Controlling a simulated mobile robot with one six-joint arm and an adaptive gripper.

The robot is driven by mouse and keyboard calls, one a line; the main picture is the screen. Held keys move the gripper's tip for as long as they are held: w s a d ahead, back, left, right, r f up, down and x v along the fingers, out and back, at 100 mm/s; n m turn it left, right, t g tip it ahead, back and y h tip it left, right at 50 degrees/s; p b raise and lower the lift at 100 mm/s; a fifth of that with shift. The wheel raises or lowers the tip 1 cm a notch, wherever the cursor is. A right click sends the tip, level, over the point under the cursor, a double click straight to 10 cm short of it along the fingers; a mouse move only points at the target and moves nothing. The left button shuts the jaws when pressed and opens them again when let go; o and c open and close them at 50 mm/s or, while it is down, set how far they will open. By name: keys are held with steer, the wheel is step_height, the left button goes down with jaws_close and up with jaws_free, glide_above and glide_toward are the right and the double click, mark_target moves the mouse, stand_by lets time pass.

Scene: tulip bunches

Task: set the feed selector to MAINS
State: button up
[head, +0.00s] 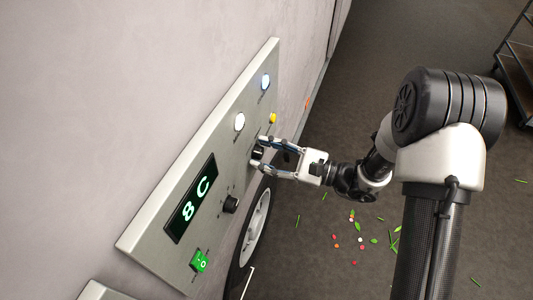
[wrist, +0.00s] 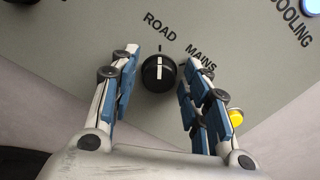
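The feed selector is a round black knob (wrist: 158,73) with a white pointer line, on the grey control panel (head: 150,232). In the wrist view its line stands nearly upright, toward the mark under ROAD; the MAINS label (wrist: 201,58) is to the upper right. The knob also shows in the head view (head: 258,152), partly hidden by a finger. My gripper (wrist: 160,80) is open, with one finger on each side of the knob in the wrist view and a visible gap on both sides. I cannot tell how deep the fingertips reach around it.
The panel also bears a display (head: 191,199) reading 8 C, another black knob (head: 231,204), a green switch (head: 200,261), a white lamp (head: 239,122), a blue-white lamp (head: 266,82) and a yellow button (wrist: 236,117) near my right finger. A wheel (head: 255,228) stands below.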

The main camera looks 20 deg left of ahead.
steer(key=c, duration=0.8)
steer(key=shift+r+m+p, duration=0.15)
steer(key=shift+m+p, duration=0.9)
steer(key=shift+m, duration=0.05)
steer(key=m+p, duration=0.3)
steer(key=m, duration=0.1)
steer(key=shift+w+m, duration=0.1)
steer(key=shift+m, duration=0.2)
steer(key=m+p, duration=0.2)
steer(key=m, duration=0.1)
steer(key=shift+w+m+p, duration=0.1)
steer(key=shift+m+p, duration=1)
steer(key=shift+m, duration=0.9)
steer(key=shift+f, duration=0.2)
